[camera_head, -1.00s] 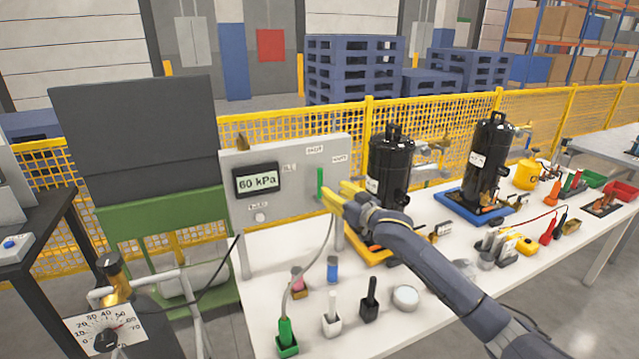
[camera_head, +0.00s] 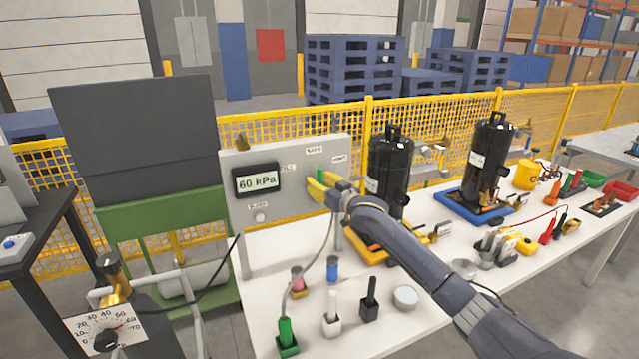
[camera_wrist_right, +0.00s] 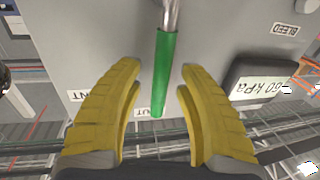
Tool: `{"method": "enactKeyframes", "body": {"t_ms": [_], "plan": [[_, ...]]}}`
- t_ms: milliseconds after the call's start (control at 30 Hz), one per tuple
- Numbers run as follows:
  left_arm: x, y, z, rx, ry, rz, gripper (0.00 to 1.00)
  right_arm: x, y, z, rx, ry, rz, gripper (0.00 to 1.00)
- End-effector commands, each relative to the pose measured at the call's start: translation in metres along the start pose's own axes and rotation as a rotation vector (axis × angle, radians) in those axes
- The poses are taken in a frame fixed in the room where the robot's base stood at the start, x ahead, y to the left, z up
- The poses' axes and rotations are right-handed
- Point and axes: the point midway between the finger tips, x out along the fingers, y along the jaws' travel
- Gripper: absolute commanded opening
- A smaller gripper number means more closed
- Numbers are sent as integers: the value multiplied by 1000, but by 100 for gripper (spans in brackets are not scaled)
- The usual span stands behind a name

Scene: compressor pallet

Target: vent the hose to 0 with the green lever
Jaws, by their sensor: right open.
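The green lever (camera_wrist_right: 165,75) stands on the grey panel (camera_head: 290,208), between the two yellow fingers of my right gripper (camera_wrist_right: 160,110) in the right wrist view. The fingers are open, with a gap on both sides of the lever. In the head view the right gripper (camera_head: 322,190) covers most of the lever, and only its green top (camera_head: 320,174) shows. The display (camera_head: 257,180) on the panel reads 60 kPa, and it also shows in the right wrist view (camera_wrist_right: 262,86). A grey hose (camera_head: 318,262) hangs below the panel. My left gripper is not in view.
Two black compressors (camera_head: 388,170) (camera_head: 490,150) stand right of the panel. A green-handled tool (camera_head: 286,332), a white one (camera_head: 333,310) and a black one (camera_head: 370,297) stand at the table's front.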

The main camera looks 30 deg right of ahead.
Motion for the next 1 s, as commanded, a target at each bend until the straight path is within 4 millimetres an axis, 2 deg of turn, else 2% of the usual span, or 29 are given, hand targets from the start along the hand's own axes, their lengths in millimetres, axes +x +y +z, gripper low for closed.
{"method": "enactKeyframes", "body": {"t_ms": [100, 433, 1000], "plan": [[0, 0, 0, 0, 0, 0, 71, 0, 0, 0, 0, 0, 0, 38], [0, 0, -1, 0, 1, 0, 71, 0, 0, 0, 0, 0, 0, 0], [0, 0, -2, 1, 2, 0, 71, -1, 2, 0, 33, 6, 0, 0]]}}
